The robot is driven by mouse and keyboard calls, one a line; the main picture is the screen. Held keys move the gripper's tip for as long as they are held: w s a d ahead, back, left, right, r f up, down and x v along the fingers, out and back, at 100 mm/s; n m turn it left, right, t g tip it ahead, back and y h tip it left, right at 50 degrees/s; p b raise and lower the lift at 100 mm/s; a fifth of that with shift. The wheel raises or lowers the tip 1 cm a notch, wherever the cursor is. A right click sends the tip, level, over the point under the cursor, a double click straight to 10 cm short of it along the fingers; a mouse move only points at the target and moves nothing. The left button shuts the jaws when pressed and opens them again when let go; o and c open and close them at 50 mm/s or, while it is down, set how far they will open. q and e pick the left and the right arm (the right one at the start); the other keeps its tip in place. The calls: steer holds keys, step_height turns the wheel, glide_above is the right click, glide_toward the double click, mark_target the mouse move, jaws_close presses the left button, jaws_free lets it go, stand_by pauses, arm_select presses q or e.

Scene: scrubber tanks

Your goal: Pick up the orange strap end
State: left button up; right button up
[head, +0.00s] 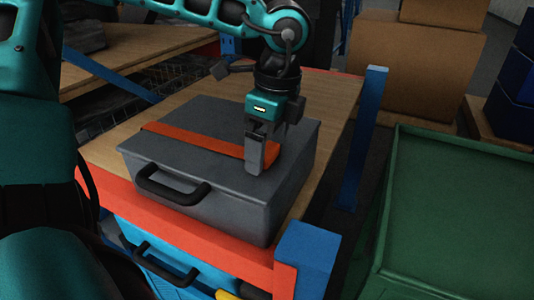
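The orange strap (195,140) lies across the dark grey lid of a case (195,112). Its right end (265,160) shows as a wider orange patch beside and behind my gripper's fingers. My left gripper (256,163) points down at this end, with its tips at or just above the lid. The near finger hides part of the strap. I see the fingers nearly side-on, so I cannot tell whether they are open or shut on the strap. My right gripper is not in view.
The case, with a black handle (172,186) in front, stands on a wooden shelf (322,112) with an orange front beam (190,238) and blue posts (361,135). A green container (460,215) stands at right. Cardboard boxes (415,60) are behind. Blue cases sit below the shelf.

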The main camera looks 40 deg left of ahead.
arm_select(q)
steer(key=c, duration=0.9)
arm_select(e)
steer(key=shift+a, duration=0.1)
arm_select(q)
step_height(320, 180, up, 13)
steer(key=p, duration=0.2)
step_height(320, 180, up, 7)
glide_above(268, 149)
steer(key=shift+p, duration=0.4)
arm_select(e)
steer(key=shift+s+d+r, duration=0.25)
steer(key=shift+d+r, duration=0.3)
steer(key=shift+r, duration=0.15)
